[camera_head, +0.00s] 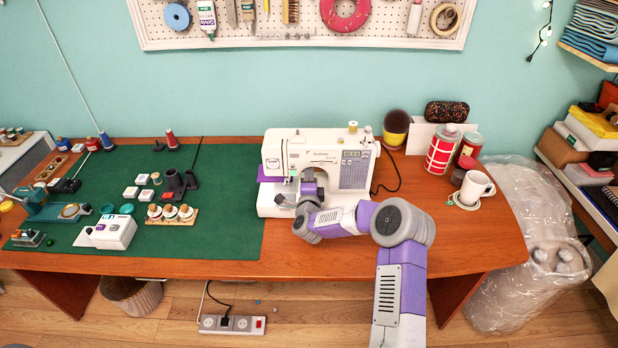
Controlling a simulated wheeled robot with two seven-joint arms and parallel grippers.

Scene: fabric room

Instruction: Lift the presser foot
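A white sewing machine (350,172) stands on the wooden table, right of the green mat. My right arm reaches in from the lower right. My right gripper (309,181) is inside the machine's open throat, near the needle area. The gripper and wrist cover the presser foot, so I cannot see it or its lever. The fingertips are too small and hidden to show whether they are open or shut, or whether they touch anything. My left gripper is not in view.
The green mat (225,215) holds thread spools, small boxes and tools. Right of the machine stand a red-striped can (441,150), a white mug (474,187) and a brown round thing in a yellow pot (396,125). Bare wooden table (470,232) lies at the front right.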

